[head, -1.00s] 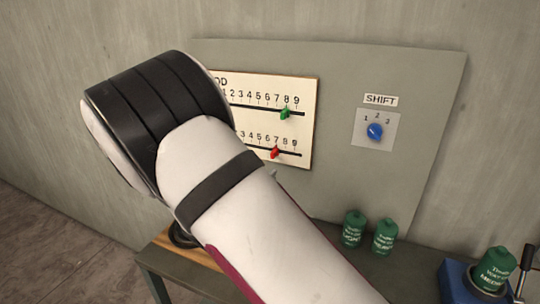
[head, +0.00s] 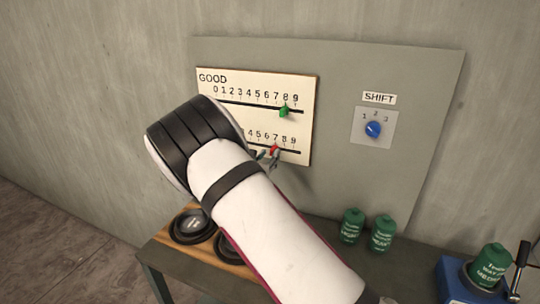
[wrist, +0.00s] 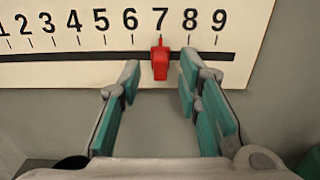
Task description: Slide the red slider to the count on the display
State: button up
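The red slider (head: 275,149) sits on the lower track of the white scale panel (head: 207,92), near the 7. In the wrist view the red slider (wrist: 160,62) stands just under the 7. My gripper (wrist: 164,76) is open there, with one finger left of the slider and one right of it; a gap shows on each side. In the head view my gripper (head: 267,156) is small and partly behind my arm, beside the red slider. The lower scale's left part is hidden by my arm in the head view. I see no count display that I can identify.
A green slider (head: 284,112) sits near 8 on the upper track, marked GOOD. A blue SHIFT knob (head: 373,129) is on the grey board (head: 340,90) to the right. Green cans (head: 351,225) and black-rimmed round items (head: 192,226) stand on the bench below.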

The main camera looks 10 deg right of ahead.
jog(key=shift+w+d, duration=0.45)
jog(key=shift+w, duration=0.15)
grip_shut()
jog(key=shift+a, duration=0.1)
jog(key=w+a+b, duration=0.9)
jog(key=a, duration=0.4)
jog(key=shift+w, duration=0.2)
